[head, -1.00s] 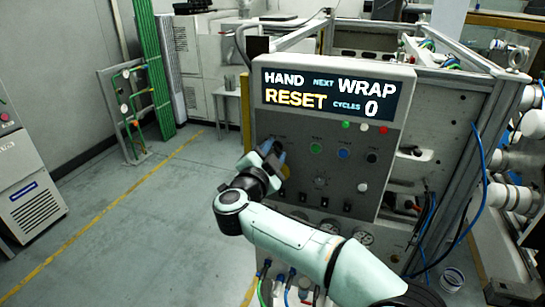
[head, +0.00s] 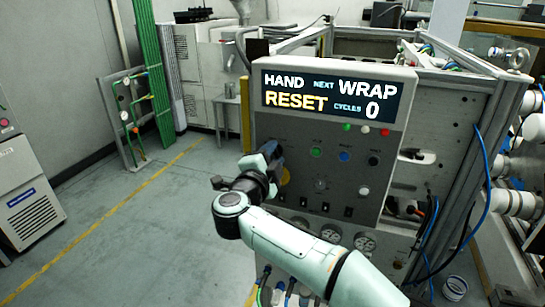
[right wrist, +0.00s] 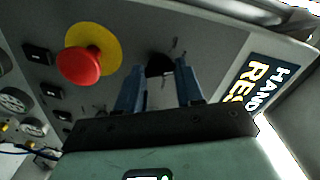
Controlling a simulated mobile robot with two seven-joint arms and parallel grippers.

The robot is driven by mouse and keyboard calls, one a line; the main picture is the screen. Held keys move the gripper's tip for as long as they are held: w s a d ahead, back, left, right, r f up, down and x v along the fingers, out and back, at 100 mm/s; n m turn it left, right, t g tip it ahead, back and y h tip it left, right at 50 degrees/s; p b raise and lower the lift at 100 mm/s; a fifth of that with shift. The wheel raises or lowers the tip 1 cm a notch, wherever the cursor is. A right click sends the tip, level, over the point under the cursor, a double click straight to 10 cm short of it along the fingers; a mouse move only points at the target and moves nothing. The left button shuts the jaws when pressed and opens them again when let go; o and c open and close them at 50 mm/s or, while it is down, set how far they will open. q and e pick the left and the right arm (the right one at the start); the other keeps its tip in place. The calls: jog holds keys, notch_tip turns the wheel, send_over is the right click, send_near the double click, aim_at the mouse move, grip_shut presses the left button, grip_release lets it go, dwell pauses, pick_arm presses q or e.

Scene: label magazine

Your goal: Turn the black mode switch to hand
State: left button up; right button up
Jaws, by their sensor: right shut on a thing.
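The black mode switch (right wrist: 159,64) shows in the right wrist view as a dark knob on the grey panel, between the fingertips of my right gripper (right wrist: 161,72). The gripper is shut on it, with the blue fingers on either side. In the head view my right gripper (head: 273,153) is at the left part of the control panel (head: 335,205) and hides the switch. The display (head: 328,95) above reads HAND, NEXT WRAP, RESET and CYCLES 0. My left gripper is not in view.
A red mushroom button (right wrist: 78,66) on a yellow disc sits close beside the gripper. Green (head: 316,152), blue (head: 344,156) and black (head: 373,160) buttons lie to the right. Hoses hang below the panel. The floor to the left is clear.

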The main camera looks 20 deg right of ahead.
jog(key=o, duration=1)
jog(key=shift+o, duration=0.2)
pick_arm(q)
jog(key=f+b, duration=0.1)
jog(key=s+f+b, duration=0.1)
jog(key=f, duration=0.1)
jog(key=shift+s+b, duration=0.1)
jog(key=shift+b, duration=0.2)
pick_arm(e)
jog(key=v, duration=1.3)
jog(key=shift+s, duration=0.2)
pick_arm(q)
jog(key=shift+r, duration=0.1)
pick_arm(e)
jog(key=shift+a, duration=0.15)
